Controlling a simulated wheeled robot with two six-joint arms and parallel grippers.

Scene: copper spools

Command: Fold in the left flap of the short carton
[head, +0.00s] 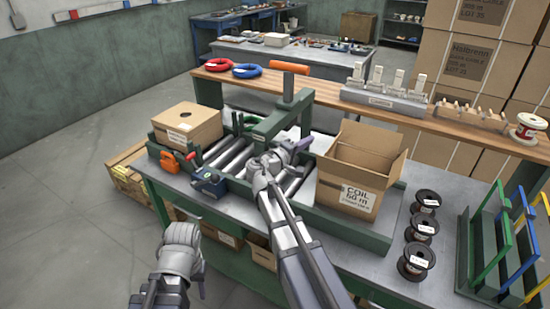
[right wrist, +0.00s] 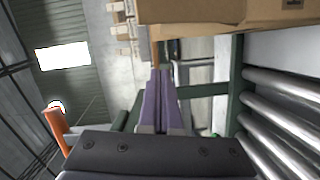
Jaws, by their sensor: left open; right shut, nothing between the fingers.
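A low brown carton (head: 187,128) sits at the left end of the roller conveyor. A larger carton (head: 350,190) marked COIL 50 m stands at the right end, open on top with flaps raised. My right gripper (head: 304,144) is over the rollers between the cartons, near the larger one. Its purple fingers (right wrist: 160,95) are shut and empty in the right wrist view, below a cardboard edge (right wrist: 220,12). My left gripper (head: 182,236) is open in front of the bench, apart from both cartons; its fingertips are hard to see.
A green post (head: 287,105) and arch stand over the steel rollers (head: 235,155). Several dark spools (head: 418,228) line the bench to the right, beside coloured racks (head: 510,240). A wooden shelf (head: 330,97) runs behind.

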